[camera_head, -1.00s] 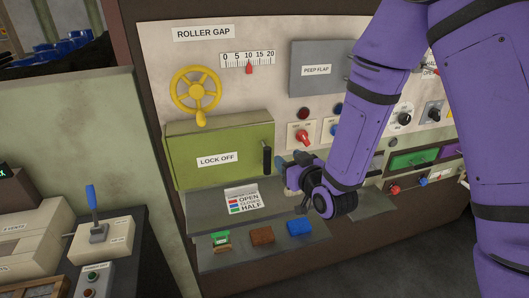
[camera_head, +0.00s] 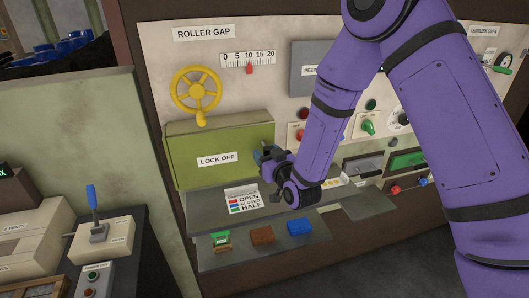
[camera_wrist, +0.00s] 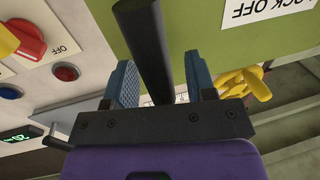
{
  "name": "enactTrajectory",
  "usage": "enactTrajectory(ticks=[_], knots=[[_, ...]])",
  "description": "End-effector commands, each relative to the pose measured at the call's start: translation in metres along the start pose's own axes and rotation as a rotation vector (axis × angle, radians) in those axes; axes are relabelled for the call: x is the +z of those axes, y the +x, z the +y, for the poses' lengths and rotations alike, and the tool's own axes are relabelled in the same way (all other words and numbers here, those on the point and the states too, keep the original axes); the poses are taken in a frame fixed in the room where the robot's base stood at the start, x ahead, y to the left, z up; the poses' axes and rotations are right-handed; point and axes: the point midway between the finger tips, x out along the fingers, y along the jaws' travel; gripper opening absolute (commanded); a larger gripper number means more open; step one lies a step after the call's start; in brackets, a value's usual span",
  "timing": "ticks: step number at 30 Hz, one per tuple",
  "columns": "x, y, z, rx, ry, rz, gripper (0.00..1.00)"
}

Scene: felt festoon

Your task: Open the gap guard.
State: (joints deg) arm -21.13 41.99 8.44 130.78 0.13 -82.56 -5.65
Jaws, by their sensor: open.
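The gap guard looks to be the green box cover (camera_head: 190,155) labelled LOCK OFF, below the yellow handwheel; it is closed. Its green face also fills the upper middle of the wrist view (camera_wrist: 205,22). The black bar handle (camera_wrist: 143,40) at the cover's right edge stands between my two blue fingers in the wrist view. My gripper (camera_wrist: 160,82) is open around the handle, with a gap visible on the right side. In the head view my gripper (camera_head: 268,160) hides the handle.
A yellow handwheel (camera_head: 196,92) sits above the cover. A shelf below holds a label card (camera_head: 243,199) and green, brown and blue blocks (camera_head: 300,227). Knobs and lamps lie close right of the handle, including a red knob (camera_wrist: 30,42) in the wrist view.

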Motion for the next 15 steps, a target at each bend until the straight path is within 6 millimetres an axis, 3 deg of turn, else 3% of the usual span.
enactTrajectory(ticks=[6,14,15], knots=[[0.0000,0.0132,0.0000,0.000,0.000,0.000,0.51],[0.0000,0.0141,-0.0001,0.000,0.000,-0.001,0.51],[0.0000,0.0141,-0.0001,0.000,0.000,-0.001,0.44]])
